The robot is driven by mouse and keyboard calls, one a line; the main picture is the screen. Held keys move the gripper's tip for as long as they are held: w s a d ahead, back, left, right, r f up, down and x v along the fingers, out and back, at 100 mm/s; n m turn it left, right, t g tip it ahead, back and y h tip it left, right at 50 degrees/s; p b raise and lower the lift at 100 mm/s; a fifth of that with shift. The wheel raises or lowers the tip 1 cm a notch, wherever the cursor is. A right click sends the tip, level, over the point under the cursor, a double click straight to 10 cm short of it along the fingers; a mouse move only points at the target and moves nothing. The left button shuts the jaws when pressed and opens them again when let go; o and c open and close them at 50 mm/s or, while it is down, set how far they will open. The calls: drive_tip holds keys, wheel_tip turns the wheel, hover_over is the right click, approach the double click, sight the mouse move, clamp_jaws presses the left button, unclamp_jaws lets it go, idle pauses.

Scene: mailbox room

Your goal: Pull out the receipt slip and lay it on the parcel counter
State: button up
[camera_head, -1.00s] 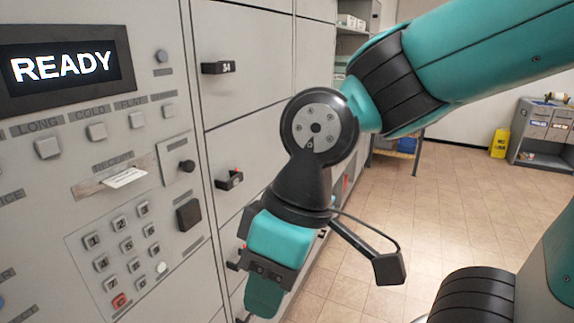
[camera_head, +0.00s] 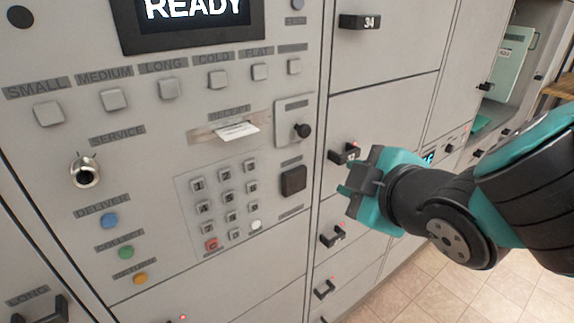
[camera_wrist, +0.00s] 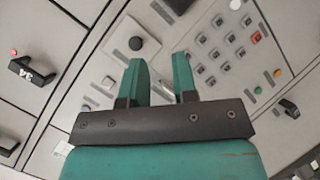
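The receipt slip (camera_head: 237,131) is a small white paper tongue sticking out of the slot under the RECEIPT label on the grey locker panel (camera_head: 150,215). My gripper (camera_head: 352,186) is to the right of and below the slip in the head view, apart from it, pointing left toward the panel. No parcel counter can be clearly identified.
A black knob (camera_head: 302,131) on a raised plate is right of the slip. A keypad (camera_head: 224,203) is below it. Locker handles, one marked 34 (camera_head: 360,22), protrude near my gripper. A wooden edge (camera_head: 560,90) shows at far right. Tiled floor (camera_head: 420,290) is open.

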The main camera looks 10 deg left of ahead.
sight(241, 133)
drive_tip(key=s+a+r+n+y, duration=0.2)
drive_tip(key=a+n+y, duration=0.1)
drive_tip(key=a+n, duration=0.2)
drive_tip(key=s+a+r+n+y, duration=0.2)
drive_tip(key=s+a+n+y, duration=0.1)
drive_tip(key=a+n+y, duration=0.15)
drive_tip(key=shift+t+h, duration=0.4)
drive_tip(key=shift+h, duration=0.05)
drive_tip(key=shift+p+x, duration=5.35)
drive_tip(key=shift+x, duration=0.55)
drive_tip(key=shift+w+d, duration=0.1)
drive_tip(key=shift+d, duration=0.05)
clamp_jaws()
drive_tip(key=shift+f, duration=0.1)
